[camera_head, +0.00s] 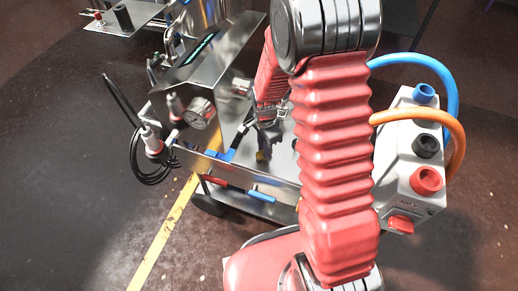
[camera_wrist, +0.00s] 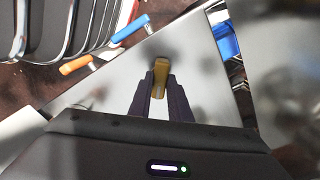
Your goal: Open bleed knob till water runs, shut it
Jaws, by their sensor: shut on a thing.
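The bleed knob appears to be the small brass-yellow piece (camera_wrist: 160,78) in the middle of the wrist view, in front of a bare metal plate. My gripper (camera_wrist: 160,93) has its two dark fingers on either side of it and is shut on it. The fingers hide part of the knob. In the head view my gripper (camera_head: 265,143) is small and dark, low over the metal cart, with a bit of yellow at its tip. No running water shows in either view.
A blue-handled lever (camera_wrist: 130,28) and an orange-handled lever (camera_wrist: 75,64) stick out near the plate's edge. A pressure gauge (camera_head: 199,113) and a coiled black cable (camera_head: 150,160) are left of my arm. A grey socket box (camera_head: 408,165) with blue and orange cables stands right.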

